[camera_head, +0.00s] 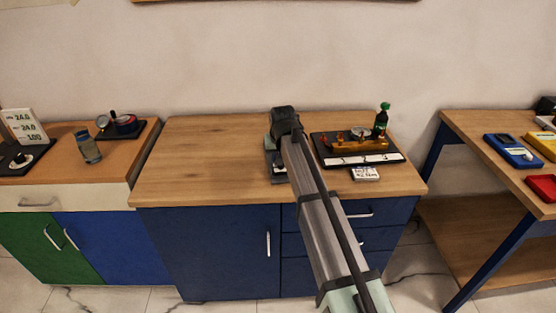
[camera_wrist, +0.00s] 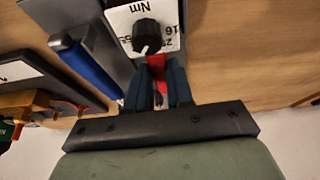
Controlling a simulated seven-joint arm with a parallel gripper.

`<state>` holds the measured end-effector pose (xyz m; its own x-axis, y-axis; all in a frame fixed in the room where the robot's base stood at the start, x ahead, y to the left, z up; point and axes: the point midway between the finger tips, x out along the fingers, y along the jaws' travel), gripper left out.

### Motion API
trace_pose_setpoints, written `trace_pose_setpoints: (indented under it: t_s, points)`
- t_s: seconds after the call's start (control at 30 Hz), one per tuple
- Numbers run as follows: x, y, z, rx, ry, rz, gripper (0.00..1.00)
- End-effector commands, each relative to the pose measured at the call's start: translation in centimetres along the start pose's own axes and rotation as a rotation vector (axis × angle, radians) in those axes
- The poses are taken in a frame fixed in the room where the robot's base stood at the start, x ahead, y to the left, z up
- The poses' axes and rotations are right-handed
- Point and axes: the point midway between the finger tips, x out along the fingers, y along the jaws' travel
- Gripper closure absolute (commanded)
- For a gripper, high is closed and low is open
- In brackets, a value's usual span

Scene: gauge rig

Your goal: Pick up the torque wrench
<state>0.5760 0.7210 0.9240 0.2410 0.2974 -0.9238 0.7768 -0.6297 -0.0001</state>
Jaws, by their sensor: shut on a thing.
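In the wrist view my gripper (camera_wrist: 155,88) is shut on a narrow red handle, which I take for the torque wrench (camera_wrist: 157,66). A round black part (camera_wrist: 146,36) is at the handle's far end, over a white label (camera_wrist: 120,18) marked "Nm". I cannot tell whether the black part is joined to the handle or touches the surface below. In the head view my gripper (camera_head: 284,122) is over the middle bench, beside a small dark stand (camera_head: 275,166); my arm hides the wrench and fingertips there.
A blue-handled bar (camera_wrist: 86,68) lies close beside my fingers. A small white label (camera_head: 365,174) lies in front. The bench's left half (camera_head: 200,160) is clear.

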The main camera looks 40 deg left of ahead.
Motion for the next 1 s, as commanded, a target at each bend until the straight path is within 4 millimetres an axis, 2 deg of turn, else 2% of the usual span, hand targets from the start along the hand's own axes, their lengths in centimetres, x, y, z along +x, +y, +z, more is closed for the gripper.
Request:
trace_pose_setpoints:
  t_s: [0.03,0.1,0.67,0.77,1.0]
  points:
    - [0.0,0.0,0.0,0.000,0.000,0.000,0.94]
    - [0.0,0.0,0.0,0.000,0.000,0.000,1.00]
    - [-0.2,0.0,-0.1,0.000,0.001,0.000,1.00]
    - [-1.0,0.0,-0.5,0.000,0.001,0.000,1.00]
    - [-4.6,0.0,-2.1,0.000,0.003,0.000,1.00]
